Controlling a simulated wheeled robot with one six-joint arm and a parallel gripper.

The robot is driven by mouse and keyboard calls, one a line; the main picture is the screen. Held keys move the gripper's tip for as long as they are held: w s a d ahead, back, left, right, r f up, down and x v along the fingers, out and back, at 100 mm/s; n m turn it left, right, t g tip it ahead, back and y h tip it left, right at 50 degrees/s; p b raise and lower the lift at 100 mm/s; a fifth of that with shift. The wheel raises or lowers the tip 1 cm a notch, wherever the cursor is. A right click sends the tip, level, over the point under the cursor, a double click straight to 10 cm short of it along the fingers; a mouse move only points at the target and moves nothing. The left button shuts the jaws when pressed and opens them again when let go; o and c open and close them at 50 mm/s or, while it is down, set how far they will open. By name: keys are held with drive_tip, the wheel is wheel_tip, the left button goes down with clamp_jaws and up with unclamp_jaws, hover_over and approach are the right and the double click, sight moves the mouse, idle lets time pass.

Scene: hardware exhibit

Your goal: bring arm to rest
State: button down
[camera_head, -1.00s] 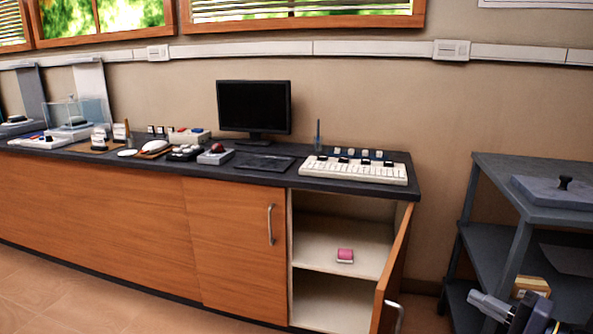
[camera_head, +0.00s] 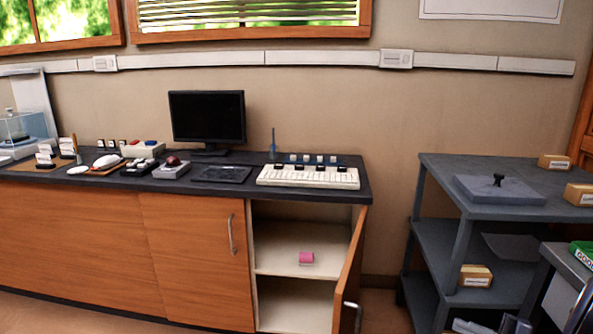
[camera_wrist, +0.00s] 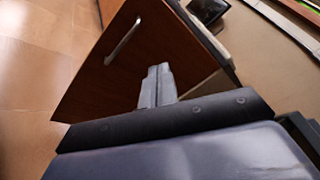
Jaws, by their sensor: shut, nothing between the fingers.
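My gripper (camera_wrist: 158,72) shows in the wrist view with its two grey fingers together and nothing between them. Beyond the fingers is a brown wooden cabinet door (camera_wrist: 135,60) with a metal handle; the gap between them is hard to judge. In the head view, only a small part of what looks like my arm shows at the bottom right edge, low in front of the grey shelf unit (camera_head: 440,235).
The counter (camera_head: 310,184) holds a monitor (camera_head: 207,116), a white keyboard (camera_head: 308,177) and several small devices. Below, an open cabinet door (camera_head: 350,270) swings outward; a pink item (camera_head: 306,258) lies on the inner shelf. Cardboard boxes (camera_head: 475,275) stand on the grey unit.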

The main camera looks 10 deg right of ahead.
drive_tip(key=shift+w+a+f+m+g+y+p, duration=0.1)
drive_tip(key=shift+w+f+m+g+y+p, duration=0.15)
drive_tip(key=shift+f+m, duration=0.45)
drive_tip(key=shift+w+a+f+m+g+y+p, duration=0.1)
drive_tip(key=shift+w+f+m+g+p, duration=0.1)
drive_tip(key=shift+w+f+m, duration=0.35)
drive_tip(key=shift+w+a+f+m+g+y+p, duration=0.1)
drive_tip(key=shift+w+f+m+g+y+p, duration=0.1)
drive_tip(key=shift+f+m, duration=0.55)
drive_tip(key=shift+r, duration=0.15)
